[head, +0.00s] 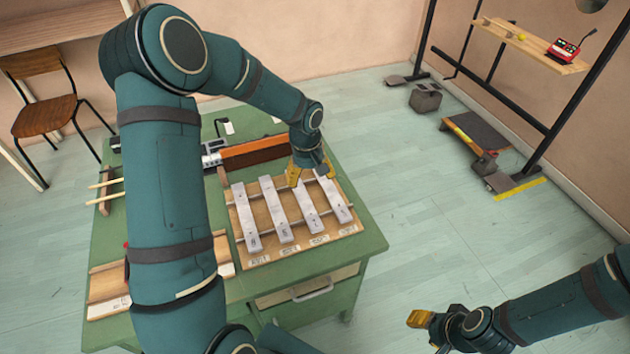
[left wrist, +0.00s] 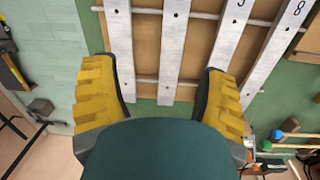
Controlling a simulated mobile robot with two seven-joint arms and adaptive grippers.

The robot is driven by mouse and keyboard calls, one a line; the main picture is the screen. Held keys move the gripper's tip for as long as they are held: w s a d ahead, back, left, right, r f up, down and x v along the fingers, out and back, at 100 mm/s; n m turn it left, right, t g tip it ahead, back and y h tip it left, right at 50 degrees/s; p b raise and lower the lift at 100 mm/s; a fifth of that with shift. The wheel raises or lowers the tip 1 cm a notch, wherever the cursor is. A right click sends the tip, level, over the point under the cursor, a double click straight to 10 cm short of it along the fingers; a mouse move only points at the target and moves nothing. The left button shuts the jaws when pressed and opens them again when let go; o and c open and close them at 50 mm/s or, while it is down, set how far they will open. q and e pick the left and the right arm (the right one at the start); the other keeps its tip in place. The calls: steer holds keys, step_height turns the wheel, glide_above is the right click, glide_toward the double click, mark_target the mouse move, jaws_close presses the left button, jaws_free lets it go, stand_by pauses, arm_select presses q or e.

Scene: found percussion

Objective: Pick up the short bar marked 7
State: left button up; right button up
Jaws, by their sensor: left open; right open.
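Several pale metal bars lie side by side across two rails on a wooden board (head: 272,258) on the green table. The leftmost bar (head: 246,218) is the longest and seems marked 8; it also shows at right in the left wrist view (left wrist: 274,45). The rightmost bar (head: 334,200) is the shortest. I cannot read a 7 on any bar. My left gripper (head: 309,172) is open over the far ends of the two right bars. In the left wrist view its spread yellow fingers (left wrist: 161,92) flank two bar ends, apart from them. My right gripper (head: 430,332) is open and empty, away from the table.
An orange-brown block (head: 255,152) lies behind the bars. Wooden sticks (head: 107,190) and another board (head: 106,290) are at the table's left. A chair (head: 42,115) stands at back left. A black rack (head: 540,150) stands at right.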

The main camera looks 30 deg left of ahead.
arm_select(q)
steer(key=w+a+r+n, duration=0.1)
steer(key=w+a+r, duration=0.1)
steer(key=a, duration=0.1)
steer(key=b, duration=0.1)
glide_above(303, 197)
steer(key=shift+y, duration=0.4)
steer(key=f, duration=0.6)
steer(key=shift+w+f, duration=0.2)
steer(key=shift+s+f+b, duration=0.15)
steer(key=shift+f+b, duration=0.35)
steer(key=shift+f, duration=2.75)
arm_select(e)
steer(key=shift+w+f, duration=0.15)
steer(key=shift+f, duration=0.75)
arm_select(q)
jaws_close()
